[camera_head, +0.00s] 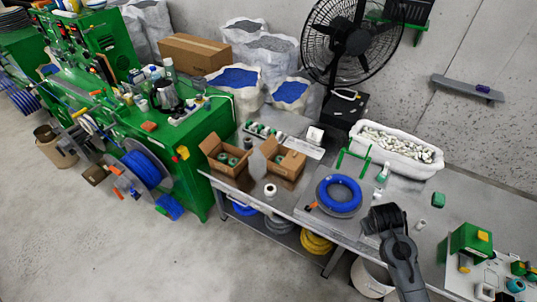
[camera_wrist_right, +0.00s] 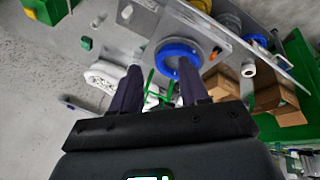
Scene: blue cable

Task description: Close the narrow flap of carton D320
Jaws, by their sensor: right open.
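Two small brown cartons stand open on the grey bench in the head view, a left carton (camera_head: 228,172) and a right carton (camera_head: 286,169). Both have raised flaps and greenish items inside. No label is readable, so I cannot tell which is D320. In the right wrist view the cartons are at the right edge, one nearer the middle (camera_wrist_right: 222,84) and one further right (camera_wrist_right: 282,113). My right gripper (camera_head: 384,218) is above the bench, well to the right of both cartons. Its two dark fingers (camera_wrist_right: 158,88) are apart with nothing held. My left gripper is in neither view.
A blue cable coil (camera_head: 339,194) lies between my right gripper and the cartons. Green stands (camera_head: 354,158) and a white bin (camera_head: 402,148) are behind it. A white roll (camera_head: 270,190) stands at the front edge by the cartons. A green box (camera_head: 470,241) is at right.

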